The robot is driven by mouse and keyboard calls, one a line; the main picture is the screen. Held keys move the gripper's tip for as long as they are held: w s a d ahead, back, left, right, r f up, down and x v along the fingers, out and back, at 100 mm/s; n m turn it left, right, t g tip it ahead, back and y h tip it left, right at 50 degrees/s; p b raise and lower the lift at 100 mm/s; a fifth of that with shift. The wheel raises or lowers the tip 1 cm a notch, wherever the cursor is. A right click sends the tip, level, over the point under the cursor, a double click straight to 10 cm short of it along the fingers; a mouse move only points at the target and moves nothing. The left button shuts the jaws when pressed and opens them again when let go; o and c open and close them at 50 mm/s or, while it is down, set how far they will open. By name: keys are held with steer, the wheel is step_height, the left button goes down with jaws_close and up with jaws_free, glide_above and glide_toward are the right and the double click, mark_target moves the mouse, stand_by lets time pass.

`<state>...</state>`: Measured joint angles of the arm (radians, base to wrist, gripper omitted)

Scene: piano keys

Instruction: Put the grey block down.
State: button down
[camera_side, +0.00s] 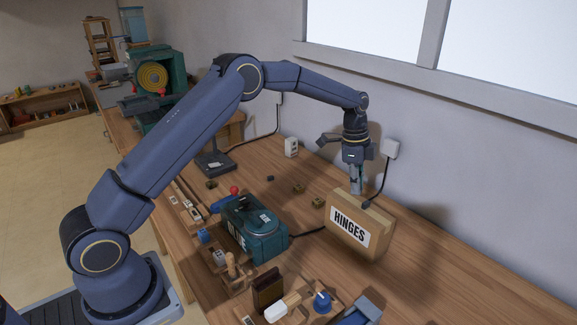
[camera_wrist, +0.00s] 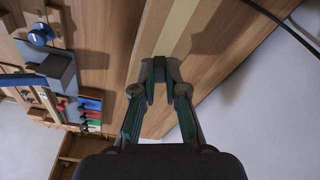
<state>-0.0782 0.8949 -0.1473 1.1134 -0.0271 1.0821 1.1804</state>
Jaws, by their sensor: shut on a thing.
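My gripper (camera_side: 357,188) points down at the back edge of the cardboard-coloured box marked HINGES (camera_side: 360,228), on the right of the bench in the side view. The box hides part of the fingertips there. In the wrist view my gripper (camera_wrist: 166,82) has its fingertips close together, over or beside the pale strips of the box top (camera_wrist: 178,28). They are shut on the grey block, which is small and mostly hidden between the fingers; its outline is not clear. I cannot tell whether it touches the box or the bench.
A teal machine (camera_side: 262,240) stands left of the box on the wooden bench (camera_side: 440,275). Several small dark blocks lie behind it. Bench is clear to the right.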

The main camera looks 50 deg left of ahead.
steer(key=shift+w+f, duration=0.15)
steer(key=shift+f, duration=1.55)
steer(key=shift+f, duration=0.1)
steer(key=c, duration=1.2)
jaws_free()
